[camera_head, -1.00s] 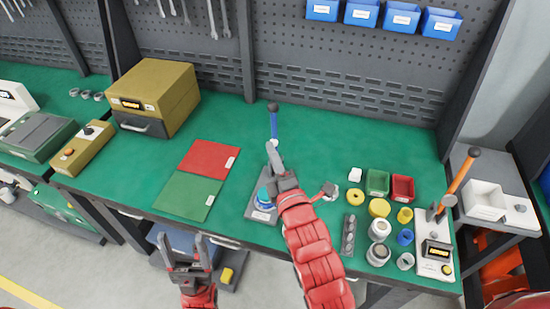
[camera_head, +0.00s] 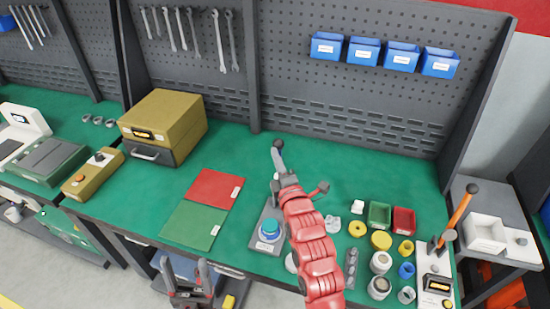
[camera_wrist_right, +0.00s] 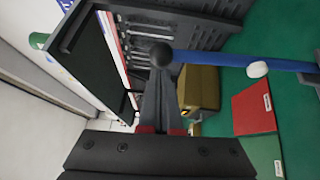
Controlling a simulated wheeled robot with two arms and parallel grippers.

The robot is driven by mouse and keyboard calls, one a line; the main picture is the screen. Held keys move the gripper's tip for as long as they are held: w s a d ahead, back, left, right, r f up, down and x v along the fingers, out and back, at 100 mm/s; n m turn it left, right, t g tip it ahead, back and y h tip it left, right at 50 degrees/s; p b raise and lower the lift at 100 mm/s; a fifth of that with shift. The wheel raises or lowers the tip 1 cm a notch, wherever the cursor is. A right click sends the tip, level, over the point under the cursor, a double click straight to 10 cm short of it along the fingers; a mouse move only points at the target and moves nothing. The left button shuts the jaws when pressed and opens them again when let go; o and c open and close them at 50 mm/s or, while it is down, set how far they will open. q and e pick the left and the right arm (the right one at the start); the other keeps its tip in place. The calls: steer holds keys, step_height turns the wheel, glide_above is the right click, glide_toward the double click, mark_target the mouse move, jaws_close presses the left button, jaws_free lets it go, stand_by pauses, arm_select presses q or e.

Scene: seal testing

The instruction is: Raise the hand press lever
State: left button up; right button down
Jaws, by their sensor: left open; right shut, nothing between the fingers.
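The hand press stands at the middle of the green bench, its grey base (camera_head: 256,243) carrying a round blue-and-white part (camera_head: 269,229). Its lever stands up with a dark ball knob (camera_head: 278,144) on top. In the wrist view the knob (camera_wrist_right: 161,55) and blue lever rod (camera_wrist_right: 225,60) lie across the picture just beyond my right fingertips. My right gripper (camera_head: 277,160) is shut and empty, at the lever just below the knob; it hides the rod in the head view. I cannot tell if it touches. My left gripper (camera_head: 186,268) is open and empty, low before the bench's front edge.
Red (camera_head: 215,188) and green (camera_head: 193,224) mats lie left of the press. Several small parts, a green tray (camera_head: 379,214) and a red tray (camera_head: 403,220) stand to its right. A device with an orange lever (camera_head: 459,211) stands at the right end.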

steer(key=w+d+r+m+g+h+b, duration=0.1)
steer(key=w+d+m+g+b, duration=0.1)
steer(key=w+b, duration=0.3)
steer(key=w+g, duration=0.1)
steer(key=w, duration=0.2)
steer(key=shift+d+r, duration=0.25)
steer(key=shift+d, duration=0.05)
steer(key=shift+s, duration=0.1)
